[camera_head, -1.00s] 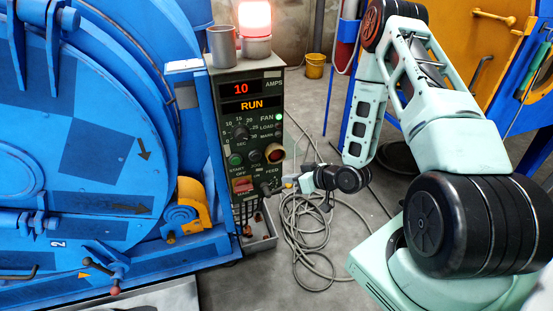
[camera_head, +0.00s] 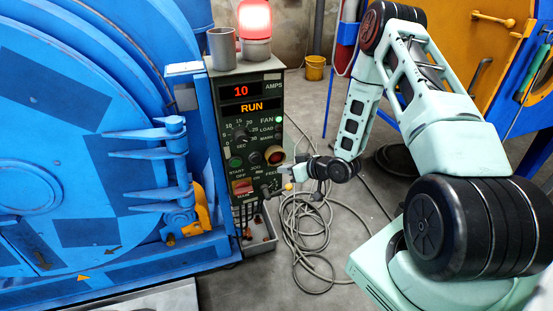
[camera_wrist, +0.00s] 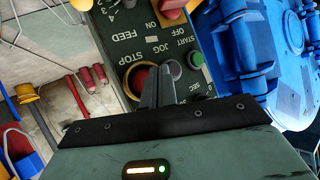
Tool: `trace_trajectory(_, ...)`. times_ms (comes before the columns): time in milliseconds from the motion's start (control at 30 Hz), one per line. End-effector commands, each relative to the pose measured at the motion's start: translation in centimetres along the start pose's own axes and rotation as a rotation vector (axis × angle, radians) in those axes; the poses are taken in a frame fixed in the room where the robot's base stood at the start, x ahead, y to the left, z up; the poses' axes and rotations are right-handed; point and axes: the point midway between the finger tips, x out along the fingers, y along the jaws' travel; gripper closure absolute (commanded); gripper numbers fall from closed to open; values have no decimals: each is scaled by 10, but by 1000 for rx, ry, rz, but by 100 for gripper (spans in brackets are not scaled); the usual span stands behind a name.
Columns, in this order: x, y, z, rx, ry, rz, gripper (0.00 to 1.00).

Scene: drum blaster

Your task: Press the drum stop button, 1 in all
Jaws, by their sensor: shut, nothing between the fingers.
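The stop button (camera_head: 274,155) is a red cap in a brass-coloured ring on the right side of the dark green control panel (camera_head: 226,208). In the wrist view the red stop button (camera_wrist: 139,82) shows beside the fingers, partly covered by them. My gripper (camera_wrist: 159,72) is shut and empty, its tips overlapping the panel between the stop button and the grey jog button (camera_wrist: 173,67). Contact cannot be told. In the head view my gripper (camera_head: 285,171) is just below and right of the stop button. The display (camera_head: 252,105) reads RUN. The blue drum (camera_head: 60,140) stands left of the panel.
The green start button (camera_head: 235,162) is left of the jog button, with a red switch (camera_head: 242,187) below. A lit red beacon (camera_head: 255,18) and grey cup (camera_head: 222,47) stand on top. Cables (camera_head: 310,235) lie on the floor. A yellow bucket (camera_head: 315,68) stands behind.

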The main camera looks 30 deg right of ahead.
Motion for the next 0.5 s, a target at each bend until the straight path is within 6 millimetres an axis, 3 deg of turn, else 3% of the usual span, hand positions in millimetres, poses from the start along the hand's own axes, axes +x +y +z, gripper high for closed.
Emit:
trace_trajectory(200, 15, 11, -11, -2, 1, 0, 100)
trace_trajectory(500, 20, 15, -15, -1, 0, 0, 100)
